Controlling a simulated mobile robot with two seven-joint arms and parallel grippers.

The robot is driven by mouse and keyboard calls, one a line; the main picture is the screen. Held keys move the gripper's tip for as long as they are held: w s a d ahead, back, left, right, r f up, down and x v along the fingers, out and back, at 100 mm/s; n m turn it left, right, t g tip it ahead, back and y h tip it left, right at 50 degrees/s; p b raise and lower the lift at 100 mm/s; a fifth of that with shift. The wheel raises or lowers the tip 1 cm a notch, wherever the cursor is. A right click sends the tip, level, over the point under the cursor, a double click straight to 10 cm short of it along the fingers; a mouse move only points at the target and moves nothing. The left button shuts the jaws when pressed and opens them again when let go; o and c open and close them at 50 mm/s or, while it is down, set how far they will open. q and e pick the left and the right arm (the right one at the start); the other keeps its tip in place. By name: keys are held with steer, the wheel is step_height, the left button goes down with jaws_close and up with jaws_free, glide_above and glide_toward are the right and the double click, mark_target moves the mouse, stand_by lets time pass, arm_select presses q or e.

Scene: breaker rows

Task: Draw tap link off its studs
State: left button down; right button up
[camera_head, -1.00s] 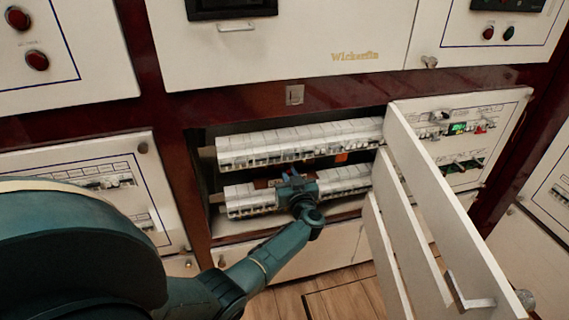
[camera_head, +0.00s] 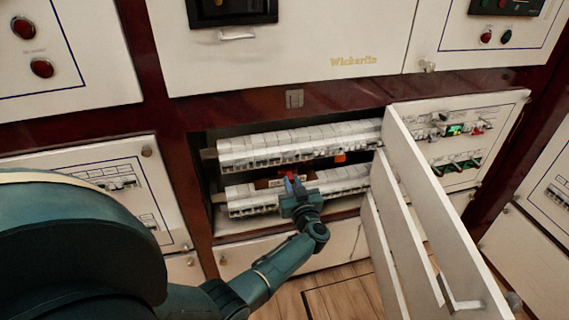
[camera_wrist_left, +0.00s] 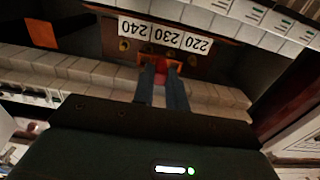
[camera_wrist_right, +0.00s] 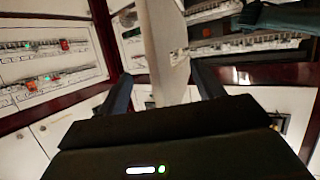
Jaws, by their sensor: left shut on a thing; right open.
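The tap link (camera_wrist_left: 161,70), an orange-copper piece with a red grip, is between the fingertips of my left gripper (camera_wrist_left: 162,84), which is shut on it. In the left wrist view it lies in front of the dark tap board (camera_wrist_left: 212,62), whose labels read 220, 230 and 240 upside down. Brass studs (camera_wrist_left: 125,45) show beside the link; whether it still touches any stud cannot be told. In the head view my left gripper (camera_head: 293,186) is at the lower breaker row with red at its tips. My right gripper (camera_wrist_right: 164,90) is open, seen only in its wrist view.
Breaker rows (camera_head: 300,145) run above and beside the tap board inside the open cabinet bay. The open white door (camera_head: 440,215) stands out on the right of the bay. A pale panel edge (camera_wrist_right: 165,50) shows beyond my right fingers.

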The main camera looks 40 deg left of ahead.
arm_select(q)
steer(key=shift+d, duration=0.1)
steer(key=shift+p+v, duration=0.85)
steer(key=shift+v, duration=0.35)
steer(key=p+v, duration=0.2)
steer(key=v, duration=0.2)
steer(key=shift+s+d, duration=0.15)
steer(key=shift+s, duration=0.05)
